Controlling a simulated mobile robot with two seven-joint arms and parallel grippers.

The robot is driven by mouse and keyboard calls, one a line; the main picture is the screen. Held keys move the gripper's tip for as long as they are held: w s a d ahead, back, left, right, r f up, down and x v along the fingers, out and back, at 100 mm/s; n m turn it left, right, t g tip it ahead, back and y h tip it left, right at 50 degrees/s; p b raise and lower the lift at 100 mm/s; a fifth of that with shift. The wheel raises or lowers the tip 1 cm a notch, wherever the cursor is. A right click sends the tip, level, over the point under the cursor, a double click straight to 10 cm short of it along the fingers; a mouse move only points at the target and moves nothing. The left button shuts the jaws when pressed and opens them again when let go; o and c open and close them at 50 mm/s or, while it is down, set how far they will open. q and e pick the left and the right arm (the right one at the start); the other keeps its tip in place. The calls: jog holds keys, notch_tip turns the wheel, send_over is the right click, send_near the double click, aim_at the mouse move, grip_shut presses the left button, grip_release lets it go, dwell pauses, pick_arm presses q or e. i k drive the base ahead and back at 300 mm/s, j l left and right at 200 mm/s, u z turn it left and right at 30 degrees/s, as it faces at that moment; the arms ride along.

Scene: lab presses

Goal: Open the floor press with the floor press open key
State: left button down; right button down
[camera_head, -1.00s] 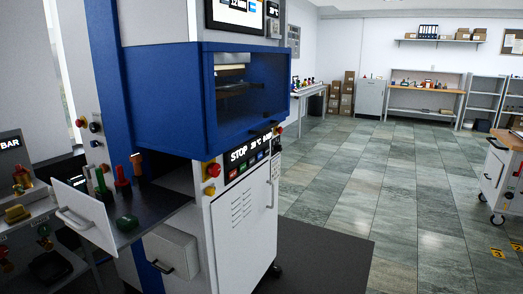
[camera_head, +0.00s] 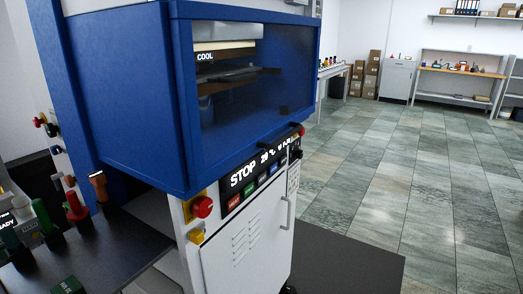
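The floor press (camera_head: 130,100) is a tall machine with a blue hood over a white cabinet (camera_head: 245,245). Its clear front window (camera_head: 225,125) looks closed, with platens dimly visible behind it. Below the hood is a dark control panel (camera_head: 263,172) reading "STOP" and a temperature. Its row of small keys includes a red key (camera_head: 234,202), a green key (camera_head: 249,189) and a blue key (camera_head: 262,178). Their lettering is too small to read surely, so I cannot tell which is the open key. A red round button (camera_head: 202,207) sits left of the panel. Neither gripper is in view.
A dark shelf (camera_head: 110,245) at the lower left holds tools with green, red and orange handles. A dark mat (camera_head: 345,270) lies beside the cabinet. The tiled floor (camera_head: 400,170) to the right is clear. Benches and boxes stand at the back.

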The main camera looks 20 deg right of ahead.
aim_at(282, 160)
jog(key=i+l+u, duration=0.45)
jog(key=i+l, duration=0.4)
